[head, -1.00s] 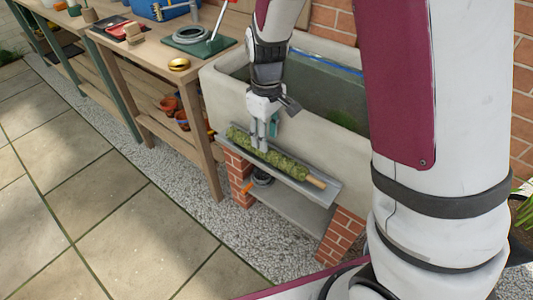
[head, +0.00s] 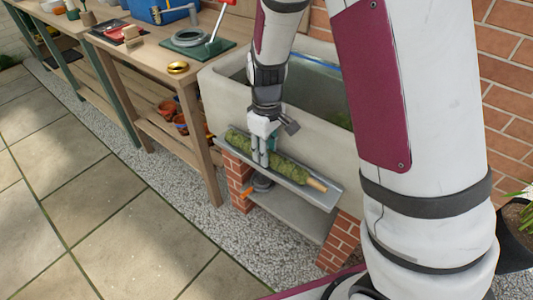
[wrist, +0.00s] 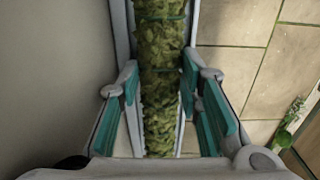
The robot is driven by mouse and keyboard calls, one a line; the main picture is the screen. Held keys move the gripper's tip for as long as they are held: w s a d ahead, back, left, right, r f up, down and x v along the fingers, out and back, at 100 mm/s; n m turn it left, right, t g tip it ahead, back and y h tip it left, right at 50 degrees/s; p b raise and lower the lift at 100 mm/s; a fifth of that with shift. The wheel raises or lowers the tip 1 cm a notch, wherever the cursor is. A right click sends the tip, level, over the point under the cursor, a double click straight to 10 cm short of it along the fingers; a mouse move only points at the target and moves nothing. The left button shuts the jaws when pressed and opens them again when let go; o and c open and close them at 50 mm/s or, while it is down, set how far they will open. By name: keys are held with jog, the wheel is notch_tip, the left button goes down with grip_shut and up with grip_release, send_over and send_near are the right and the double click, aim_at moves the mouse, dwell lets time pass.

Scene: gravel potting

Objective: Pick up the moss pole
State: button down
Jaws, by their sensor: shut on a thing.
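The moss pole (head: 292,170) is a long green mossy rod with a bare wooden end at its right. It lies along a narrow grey ledge (head: 318,199) in front of the stone sink. My gripper (head: 262,161) points down over the pole, left of its middle, and is shut on it. In the wrist view, the moss pole (wrist: 160,75) runs between the two teal-padded fingers of my gripper (wrist: 162,88). Thin green ties cross the moss. The exact finger contact is hard to see there.
The stone sink (head: 218,90) stands right behind the ledge, on brick piers (head: 342,240). A lower grey shelf (head: 290,212) holds a dark round item. A wooden bench (head: 150,60) with tools stands at the left. Open paving (head: 100,220) lies in front.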

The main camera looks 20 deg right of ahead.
jog(key=shift+r, duration=0.1)
jog(key=shift+r, duration=0.55)
jog(key=r, duration=0.1)
jog(key=s+r+p, duration=0.1)
jog(key=shift+r, duration=0.3)
jog(key=s+d+r+b, duration=0.1)
jog(key=s, duration=1.4)
jog(key=shift+d, duration=0.15)
jog(key=shift+r, duration=0.1)
